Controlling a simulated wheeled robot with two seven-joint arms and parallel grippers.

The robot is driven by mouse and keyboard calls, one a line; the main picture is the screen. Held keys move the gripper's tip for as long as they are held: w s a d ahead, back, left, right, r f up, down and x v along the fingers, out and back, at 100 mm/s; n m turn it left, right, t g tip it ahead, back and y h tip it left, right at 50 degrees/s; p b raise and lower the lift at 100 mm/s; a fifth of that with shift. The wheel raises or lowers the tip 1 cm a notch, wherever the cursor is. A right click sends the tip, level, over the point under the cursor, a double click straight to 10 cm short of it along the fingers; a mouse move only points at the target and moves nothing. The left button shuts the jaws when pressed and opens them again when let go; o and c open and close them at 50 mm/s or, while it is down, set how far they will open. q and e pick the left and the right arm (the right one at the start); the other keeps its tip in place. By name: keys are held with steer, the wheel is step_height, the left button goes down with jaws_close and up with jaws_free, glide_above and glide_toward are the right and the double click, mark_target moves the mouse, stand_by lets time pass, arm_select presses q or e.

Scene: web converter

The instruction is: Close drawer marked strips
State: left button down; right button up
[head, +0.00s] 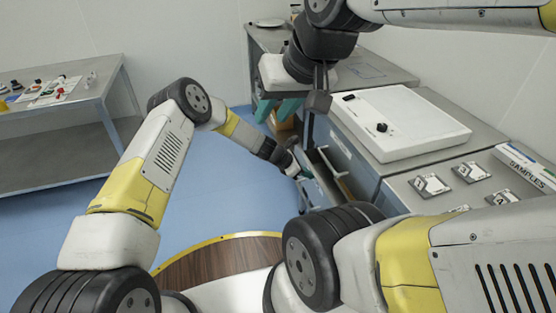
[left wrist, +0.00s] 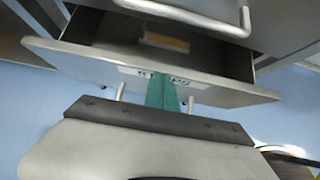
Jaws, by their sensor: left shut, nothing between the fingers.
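An open drawer (left wrist: 85,62) shows in the left wrist view, with a label (left wrist: 140,74) on its front panel that my fingers partly cover, so I cannot read it in full. A yellowish block (left wrist: 166,42) lies inside. The same drawer (head: 323,178) sticks out low from the cabinet in the head view. My left gripper (head: 303,174) is at the drawer front; its teal fingers (left wrist: 163,92) are together and empty, in front of the label between the handle's posts. Whether they touch the panel I cannot tell. My right gripper (head: 277,110) is open, its fingers apart, above and left of the drawer.
Another bar handle (left wrist: 190,18) is above the open drawer. A white flat machine (head: 400,122) and a SAMPLES box (head: 525,165) rest on the grey cabinets. A side table (head: 60,105) with small items stands at left. The blue floor (head: 200,205) left of the drawer is clear.

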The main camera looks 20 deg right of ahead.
mark_target(317, 174)
arm_select(q)
steer(key=shift+d, duration=2.1)
